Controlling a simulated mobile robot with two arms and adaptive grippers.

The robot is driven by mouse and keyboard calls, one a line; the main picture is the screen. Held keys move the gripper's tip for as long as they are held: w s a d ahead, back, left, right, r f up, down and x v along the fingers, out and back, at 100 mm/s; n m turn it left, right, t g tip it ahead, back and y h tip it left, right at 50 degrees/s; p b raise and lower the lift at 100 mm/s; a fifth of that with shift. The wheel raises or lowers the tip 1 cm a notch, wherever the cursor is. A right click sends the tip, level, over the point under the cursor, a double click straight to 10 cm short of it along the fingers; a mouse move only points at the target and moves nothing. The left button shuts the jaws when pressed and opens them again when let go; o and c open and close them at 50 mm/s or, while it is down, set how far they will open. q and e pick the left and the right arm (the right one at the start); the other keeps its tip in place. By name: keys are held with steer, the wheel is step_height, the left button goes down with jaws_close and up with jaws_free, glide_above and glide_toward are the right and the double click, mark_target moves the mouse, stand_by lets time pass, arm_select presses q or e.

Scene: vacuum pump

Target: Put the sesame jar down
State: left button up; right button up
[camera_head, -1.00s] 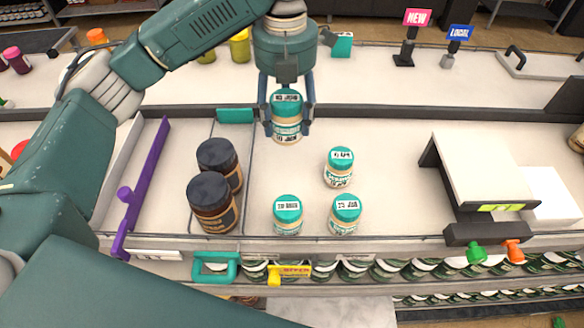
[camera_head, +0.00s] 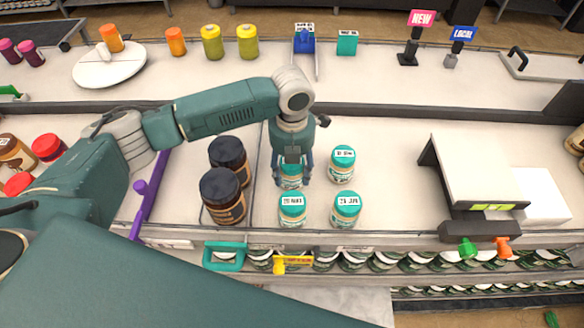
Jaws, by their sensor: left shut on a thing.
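The sesame jar (camera_head: 291,182) has a teal lid and a pale label. My left gripper (camera_head: 291,172) is shut on it, with one finger on each side. The gripper hides most of the lid. The jar is at the counter, just behind a matching teal-lidded jar (camera_head: 292,210); I cannot tell whether its base touches the surface. Two more matching jars stand to the right, one at the back (camera_head: 342,164) and one in front (camera_head: 346,210). My right gripper is not in view.
Two dark-lidded jars (camera_head: 223,196) (camera_head: 229,158) stand close on the left, beyond a thin divider. A purple divider (camera_head: 148,196) lies farther left. A white box-shaped device (camera_head: 478,170) stands at the right. The counter between the teal-lidded jars and that device is clear.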

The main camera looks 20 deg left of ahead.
arm_select(q)
steer(key=shift+f, duration=0.3)
steer(key=o, duration=1.5)
steer(key=shift+o, duration=0.3)
step_height(320, 180, up, 11)
steer(key=b, duration=0.4)
steer(key=shift+r+b, duration=0.3)
steer(key=shift+r, duration=0.4)
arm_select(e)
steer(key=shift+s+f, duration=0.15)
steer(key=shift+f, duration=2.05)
